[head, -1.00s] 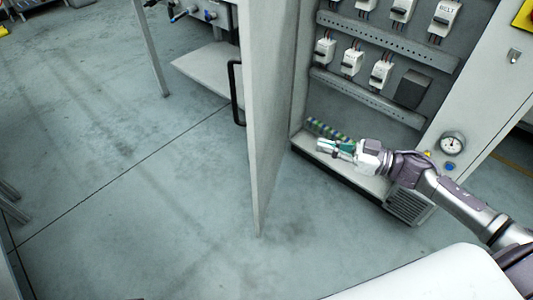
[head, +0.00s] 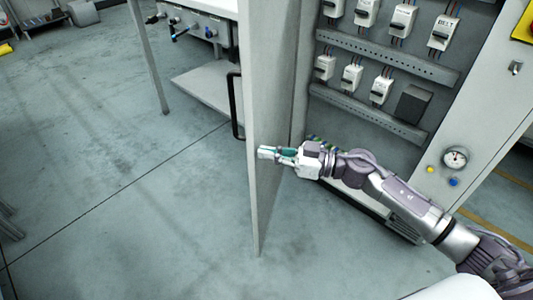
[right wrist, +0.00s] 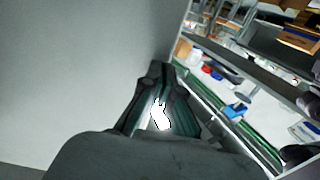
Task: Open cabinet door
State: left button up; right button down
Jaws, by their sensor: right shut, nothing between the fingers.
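The grey cabinet door (head: 270,80) stands open in the head view, seen nearly edge-on, with its black handle (head: 237,105) on the outer side, to the left. My right gripper (head: 266,153) is shut and empty. Its fingertips are at the door's inner face, close to the free edge; I cannot tell whether they touch. In the right wrist view the closed dark fingers (right wrist: 160,88) point along the pale door panel (right wrist: 80,70). The open cabinet (head: 385,60) shows to the right of the door. My left gripper is not in view.
Several breakers (head: 352,78) and a dark box (head: 413,103) are mounted inside the cabinet. A gauge (head: 455,158) is on its front frame. A workbench (head: 207,88) stands behind the door to the left. The floor (head: 110,190) left of the door is clear.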

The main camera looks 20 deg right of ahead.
jog(key=shift+w+a, duration=0.15)
jog(key=shift+a, duration=0.1)
dwell(0.3)
